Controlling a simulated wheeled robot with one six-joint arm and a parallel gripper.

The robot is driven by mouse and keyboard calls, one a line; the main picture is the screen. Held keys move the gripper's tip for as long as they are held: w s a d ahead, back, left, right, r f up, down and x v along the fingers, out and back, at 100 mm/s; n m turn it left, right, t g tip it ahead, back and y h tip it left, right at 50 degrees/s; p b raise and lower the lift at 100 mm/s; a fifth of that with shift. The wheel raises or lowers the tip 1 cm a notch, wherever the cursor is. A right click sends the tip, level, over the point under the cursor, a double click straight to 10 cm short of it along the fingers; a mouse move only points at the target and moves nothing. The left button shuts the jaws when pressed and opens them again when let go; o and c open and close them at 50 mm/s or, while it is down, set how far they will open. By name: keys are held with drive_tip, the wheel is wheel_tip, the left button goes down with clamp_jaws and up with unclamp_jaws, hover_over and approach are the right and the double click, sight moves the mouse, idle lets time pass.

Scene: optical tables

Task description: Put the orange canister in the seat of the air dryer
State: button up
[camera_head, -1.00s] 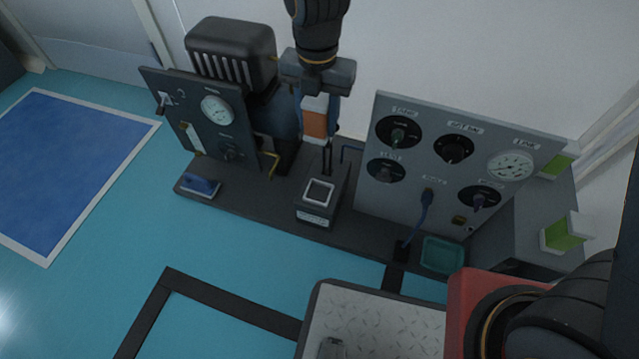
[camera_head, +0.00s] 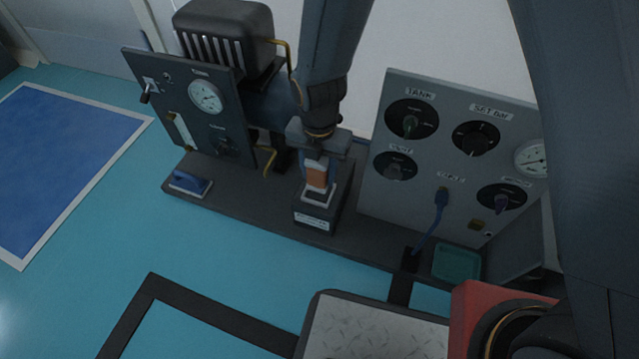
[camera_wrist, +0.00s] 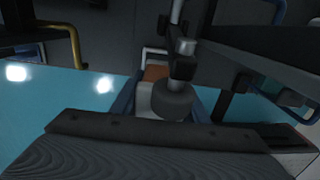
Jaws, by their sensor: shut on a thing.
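The orange canister (camera_head: 317,175), orange with a white lower part, is upright between the fingers of my gripper (camera_head: 319,172). My gripper points down and is shut on it. The canister is right over the square seat of the air dryer (camera_head: 314,208), a dark box with a light-rimmed opening and a white label. I cannot tell whether the canister's lower end is inside the opening or just above it. In the wrist view the orange canister (camera_wrist: 155,73) shows between the blue fingers, partly hidden by a dark round part in front.
A dark panel with a gauge (camera_head: 205,97) stands left of the dryer. A grey panel with several knobs (camera_head: 408,118) stands close on the right. A blue block (camera_head: 190,183) and a teal tray (camera_head: 457,263) lie on the dark base. The blue floor in front is mostly clear.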

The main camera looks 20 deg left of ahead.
sight(319, 183)
drive_tip(key=shift+f+b, duration=1)
drive_tip(key=shift+f, duration=1.1)
drive_tip(key=shift+f, duration=0.15)
drive_tip(key=o, duration=1.2)
